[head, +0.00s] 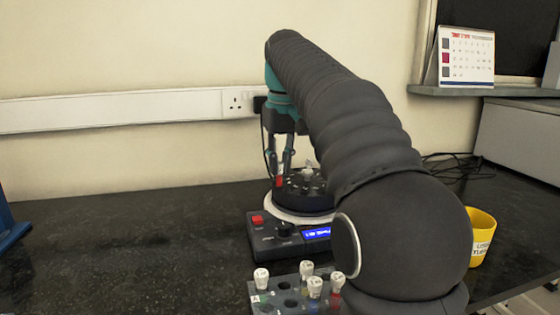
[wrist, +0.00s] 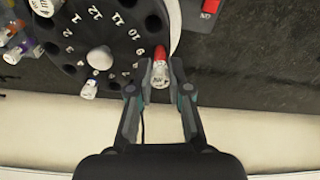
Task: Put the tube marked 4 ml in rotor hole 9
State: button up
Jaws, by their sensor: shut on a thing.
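My gripper (wrist: 159,88) is shut on a tube with a white cap and a red body (wrist: 160,71). Its cap marking is too small to read surely. In the wrist view the red end lies over the rotor's edge beside the number 9, where hole 9 would be; I cannot tell whether it is in the hole. The black rotor (wrist: 75,48) has printed numbers and a pale central knob. In the head view my gripper (head: 279,172) is at the left side of the rotor (head: 310,196), with the red tube (head: 279,182) between its fingers.
Another white-capped tube (wrist: 89,89) sits in the rotor. The centrifuge base has a red button (head: 257,219) and a blue display (head: 316,233). A rack (head: 262,304) with several white-capped tubes stands in front. A yellow cup (head: 481,238) is at right.

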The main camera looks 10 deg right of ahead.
jog(key=shift+f+b, duration=0.75)
jog(key=shift+f, duration=0.4)
jog(key=o, duration=1.1)
jog(key=shift+r+p, duration=1.15)
jog(key=shift+p, duration=0.05)
jog(key=shift+r, duration=1.85)
